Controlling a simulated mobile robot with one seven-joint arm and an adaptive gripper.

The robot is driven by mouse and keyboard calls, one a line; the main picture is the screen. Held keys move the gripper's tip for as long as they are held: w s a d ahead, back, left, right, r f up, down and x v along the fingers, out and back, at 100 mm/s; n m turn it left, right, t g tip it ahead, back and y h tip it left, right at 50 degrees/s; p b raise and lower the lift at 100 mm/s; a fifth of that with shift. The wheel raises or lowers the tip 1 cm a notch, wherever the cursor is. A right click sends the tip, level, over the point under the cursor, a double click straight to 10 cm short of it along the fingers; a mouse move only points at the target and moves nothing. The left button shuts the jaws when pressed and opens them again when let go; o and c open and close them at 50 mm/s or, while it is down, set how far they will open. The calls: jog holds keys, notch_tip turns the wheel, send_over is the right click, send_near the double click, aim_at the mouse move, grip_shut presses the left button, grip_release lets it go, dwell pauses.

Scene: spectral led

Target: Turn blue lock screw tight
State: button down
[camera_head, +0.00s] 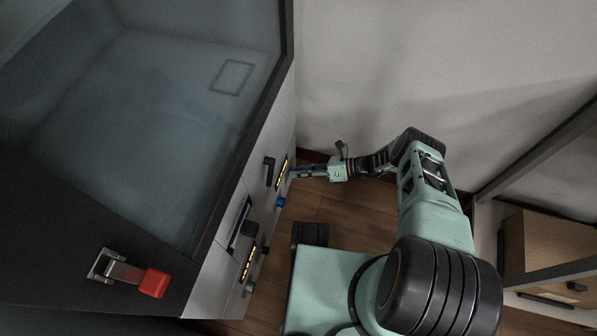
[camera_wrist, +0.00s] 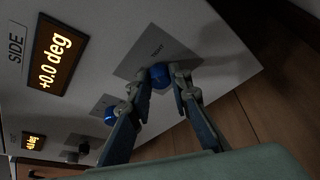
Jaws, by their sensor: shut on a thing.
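A round blue screw (camera_wrist: 159,77) sits on a grey label plate on the machine's pale panel. My gripper (camera_wrist: 158,80) is shut on this screw, with one finger on each side of it. A second blue knob (camera_wrist: 110,116) sits lower left, behind one finger and apart from the grip. In the head view my gripper (camera_head: 293,173) reaches the panel from the right, and the held screw is hidden there. One blue knob (camera_head: 281,202) shows below the gripper.
A lit display (camera_wrist: 56,57) marked SIDE reads +0.0 deg, and a second display (camera_wrist: 34,142) glows lower left. A black handle (camera_head: 268,170) stands out from the panel near my gripper. A red-ended latch (camera_head: 152,282) is at front left. A wall and shelf flank my arm.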

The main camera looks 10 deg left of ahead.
dwell(0.3)
jog(key=c, duration=1.8)
grip_release()
jog(key=shift+o, duration=0.2)
jog(key=v, duration=1.2)
